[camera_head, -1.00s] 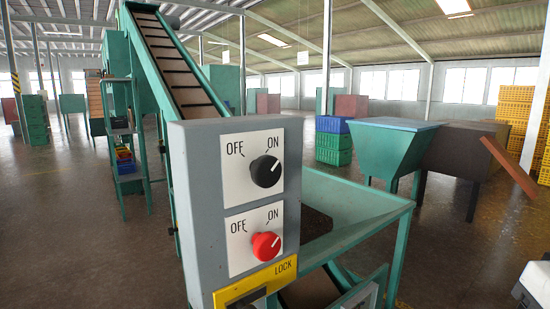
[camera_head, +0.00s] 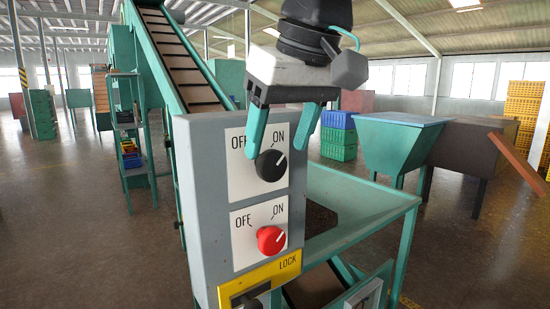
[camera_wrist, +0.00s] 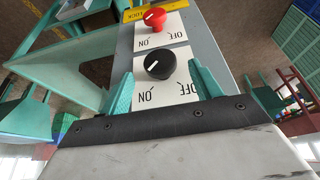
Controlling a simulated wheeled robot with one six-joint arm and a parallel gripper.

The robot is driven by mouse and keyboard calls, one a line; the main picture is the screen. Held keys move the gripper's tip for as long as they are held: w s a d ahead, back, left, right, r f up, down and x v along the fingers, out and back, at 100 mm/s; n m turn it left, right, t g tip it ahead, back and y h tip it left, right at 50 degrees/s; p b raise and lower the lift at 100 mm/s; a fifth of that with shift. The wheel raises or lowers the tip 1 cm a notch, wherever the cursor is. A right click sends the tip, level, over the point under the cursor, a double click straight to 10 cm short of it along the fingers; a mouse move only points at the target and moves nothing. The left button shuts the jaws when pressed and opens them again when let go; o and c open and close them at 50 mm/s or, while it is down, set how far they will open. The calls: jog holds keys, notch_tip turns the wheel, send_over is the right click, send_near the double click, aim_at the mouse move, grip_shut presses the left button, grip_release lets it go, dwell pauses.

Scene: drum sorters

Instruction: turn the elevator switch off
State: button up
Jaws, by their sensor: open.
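A grey control box (camera_head: 200,200) stands in front of the inclined conveyor. Its upper white plate carries a black knob (camera_head: 271,165) and its lower plate a red knob (camera_head: 271,239), both marked OFF and ON. Both pointers aim up and right, toward ON. No label visible says which one is the elevator switch. My gripper (camera_head: 276,146) is open, its two teal fingers pointing down over the upper plate near the black knob. In the wrist view the black knob (camera_wrist: 159,62) lies between the fingertips, the red knob (camera_wrist: 154,19) beyond. Contact cannot be told.
A yellow LOCK plate (camera_head: 262,281) sits below the red knob. A teal hopper (camera_head: 365,210) adjoins the box at right, and the conveyor (camera_head: 183,60) rises behind. A teal bin (camera_head: 395,145) and yellow crates (camera_head: 523,110) stand farther right. Open floor lies at left.

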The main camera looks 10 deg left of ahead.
aim_at(275, 159)
jog(key=shift+x, duration=2.05)
jog(key=shift+d, duration=0.1)
jog(key=c, duration=1)
jog(key=shift+o, duration=0.2)
